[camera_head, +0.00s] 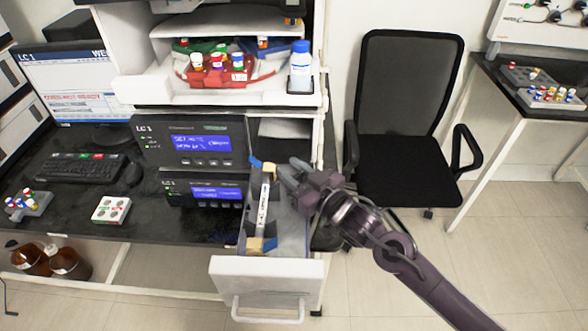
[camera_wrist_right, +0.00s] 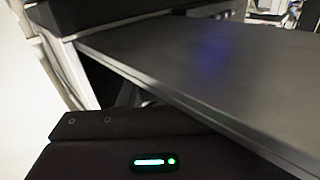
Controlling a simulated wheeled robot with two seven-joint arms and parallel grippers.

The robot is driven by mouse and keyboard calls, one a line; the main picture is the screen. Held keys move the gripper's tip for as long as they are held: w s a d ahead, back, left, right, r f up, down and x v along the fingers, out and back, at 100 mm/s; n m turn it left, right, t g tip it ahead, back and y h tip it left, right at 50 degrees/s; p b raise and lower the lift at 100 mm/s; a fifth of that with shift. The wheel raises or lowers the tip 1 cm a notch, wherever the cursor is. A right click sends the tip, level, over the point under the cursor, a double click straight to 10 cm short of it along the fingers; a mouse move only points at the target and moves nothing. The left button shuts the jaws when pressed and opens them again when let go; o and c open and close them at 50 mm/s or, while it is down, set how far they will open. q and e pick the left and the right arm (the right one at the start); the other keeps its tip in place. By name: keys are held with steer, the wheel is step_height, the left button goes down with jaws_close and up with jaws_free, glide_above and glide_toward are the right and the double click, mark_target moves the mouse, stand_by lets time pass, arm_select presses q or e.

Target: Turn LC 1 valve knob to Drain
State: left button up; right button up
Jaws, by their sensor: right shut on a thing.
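The LC 1 stack has two dark modules with blue displays, an upper one (camera_head: 193,145) and a lower one (camera_head: 205,193), on the black bench. My right gripper (camera_head: 284,172) is just right of the stack, above the back of an open drawer. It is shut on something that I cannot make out. No valve knob or Drain mark can be made out in either view. The right wrist view shows the dark gripper body (camera_wrist_right: 150,150) low in the picture, close under a flat dark panel (camera_wrist_right: 205,75). My left gripper is not in view.
The open drawer (camera_head: 267,271) holds a white-labelled column (camera_head: 263,205) with blue and yellow ends. A shelf above holds a red vial tray (camera_head: 215,76) and a white bottle (camera_head: 300,68). A black chair (camera_head: 408,90) stands right. A keyboard (camera_head: 80,170) is left.

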stand_by(0.3)
steer(key=o, duration=0.7)
steer(key=shift+a, duration=0.1)
